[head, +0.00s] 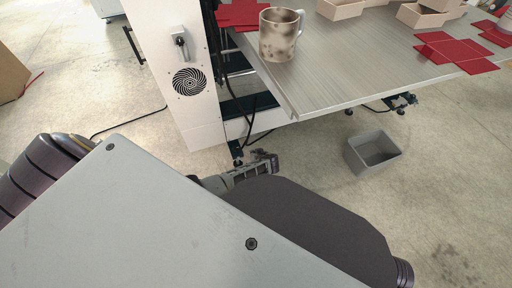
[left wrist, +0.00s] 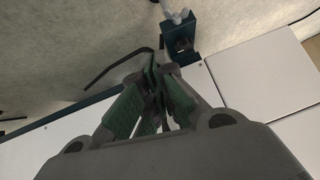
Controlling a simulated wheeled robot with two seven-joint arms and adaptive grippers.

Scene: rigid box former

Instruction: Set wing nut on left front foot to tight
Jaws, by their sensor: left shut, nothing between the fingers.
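The machine's front foot (head: 237,161) is a small dark stand below the white cabinet in the head view, partly behind my left gripper (head: 264,164). In the left wrist view a dark teal foot bracket (left wrist: 181,40) shows just beyond the fingertips of my left gripper (left wrist: 156,66). A light grey winged piece, which looks like the wing nut (left wrist: 177,18), sits at the bracket's upper end. Its tightness cannot be told. My left gripper is shut and empty, close to the bracket; contact is unclear. My right gripper is not in view.
The white cabinet (head: 170,60) with a round vent stands beside the metal table (head: 350,75). A mug (head: 279,35) and red cardboard blanks (head: 455,52) lie on the table. A grey bin (head: 372,152) stands on the floor to the right. Black cables hang near the foot.

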